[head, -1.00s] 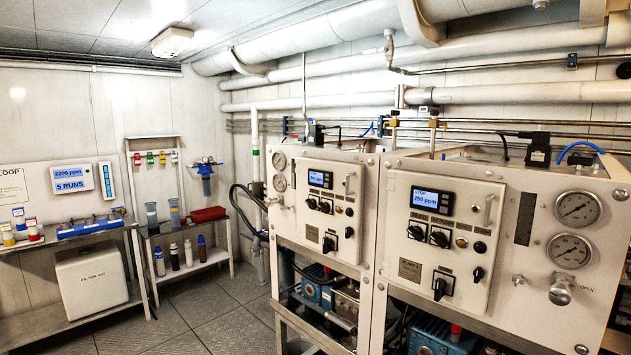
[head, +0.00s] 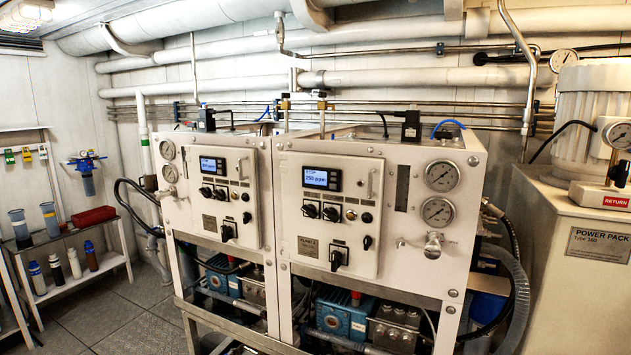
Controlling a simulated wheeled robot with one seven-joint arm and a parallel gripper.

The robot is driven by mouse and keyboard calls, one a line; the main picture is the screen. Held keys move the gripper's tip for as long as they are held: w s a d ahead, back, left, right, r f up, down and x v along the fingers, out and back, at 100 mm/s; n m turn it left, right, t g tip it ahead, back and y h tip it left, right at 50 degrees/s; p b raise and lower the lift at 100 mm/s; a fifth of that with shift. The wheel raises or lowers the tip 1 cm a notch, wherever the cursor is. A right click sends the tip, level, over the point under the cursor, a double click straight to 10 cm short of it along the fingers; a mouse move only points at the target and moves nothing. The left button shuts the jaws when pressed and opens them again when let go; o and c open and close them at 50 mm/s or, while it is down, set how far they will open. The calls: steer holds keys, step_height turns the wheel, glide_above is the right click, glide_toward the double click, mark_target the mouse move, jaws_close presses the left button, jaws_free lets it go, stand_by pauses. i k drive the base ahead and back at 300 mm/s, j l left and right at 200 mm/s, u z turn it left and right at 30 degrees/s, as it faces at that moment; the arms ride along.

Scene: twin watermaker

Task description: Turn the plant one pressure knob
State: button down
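Two white watermaker cabinets stand side by side, the right one (head: 380,255) nearer and the left one (head: 190,215) beyond it. The right cabinet has two round gauges, an upper (head: 442,176) and a lower (head: 437,211). A silver pressure knob (head: 433,245) sticks out just below them. The left cabinet also has two gauges (head: 168,150), with a small silver fitting (head: 168,192) below them. Each front panel carries a plant plate; the right plate (head: 307,246) reads PLANT, but its number is too small to be sure of. My gripper is not in view.
A beige power pack (head: 590,240) stands right of the cabinets, with grey hoses (head: 515,290) in the gap between. Pumps (head: 340,315) sit under the cabinets. A shelf with bottles (head: 75,265) is at far left. Bare floor (head: 120,315) shows at lower left.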

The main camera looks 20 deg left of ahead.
mark_target(159, 195)
steer(key=i+l+u, duration=0.1)
steer(key=u, duration=0.6)
steer(key=i+u, duration=0.1)
steer(key=u, duration=0.65)
steer(key=i+u, duration=0.15)
steer(key=u, duration=0.2)
steer(key=i+j+z, duration=0.2)
steer(key=i+j, duration=1.55)
steer(key=j, duration=0.15)
